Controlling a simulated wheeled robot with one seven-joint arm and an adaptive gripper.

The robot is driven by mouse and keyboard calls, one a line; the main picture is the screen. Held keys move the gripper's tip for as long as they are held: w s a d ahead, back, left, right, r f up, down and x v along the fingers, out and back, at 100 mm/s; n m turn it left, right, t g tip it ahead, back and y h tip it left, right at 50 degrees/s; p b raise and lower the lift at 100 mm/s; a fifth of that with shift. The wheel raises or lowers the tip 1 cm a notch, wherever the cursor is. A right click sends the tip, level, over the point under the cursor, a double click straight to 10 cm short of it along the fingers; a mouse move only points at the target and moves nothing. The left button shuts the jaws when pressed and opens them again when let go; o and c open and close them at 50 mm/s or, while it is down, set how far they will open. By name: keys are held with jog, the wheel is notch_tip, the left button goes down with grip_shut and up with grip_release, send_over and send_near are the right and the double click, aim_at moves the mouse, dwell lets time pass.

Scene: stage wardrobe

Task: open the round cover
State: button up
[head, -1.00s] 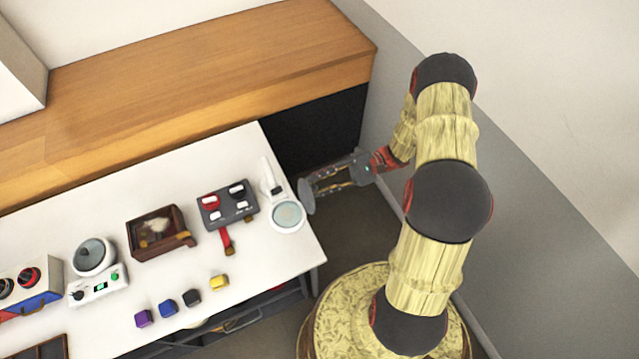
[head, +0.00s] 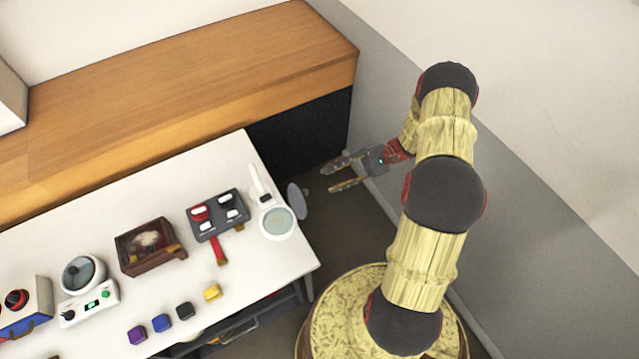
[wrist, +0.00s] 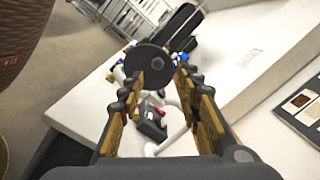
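The round cover (head: 298,201) is a dark grey disc standing raised, tilted at the right edge of a white round holder (head: 277,223). The holder's pale greenish face is uncovered. In the wrist view the cover (wrist: 150,66) shows as a dark disc with a small centre hole, beyond my fingertips. My gripper (head: 328,179) is open and empty, to the right of and behind the cover, apart from it. Its two spread fingers also show in the wrist view (wrist: 158,80).
On the white table (head: 240,265), a grey switch box (head: 232,207) with a red strap and a brown wooden box (head: 148,262) stand left of the holder. Several coloured blocks lie in front. A wooden counter (head: 190,75) runs behind. Free floor lies right of the table.

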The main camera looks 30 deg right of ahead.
jog(key=shift+d+f, duration=0.1)
jog(key=shift+d, duration=1.45)
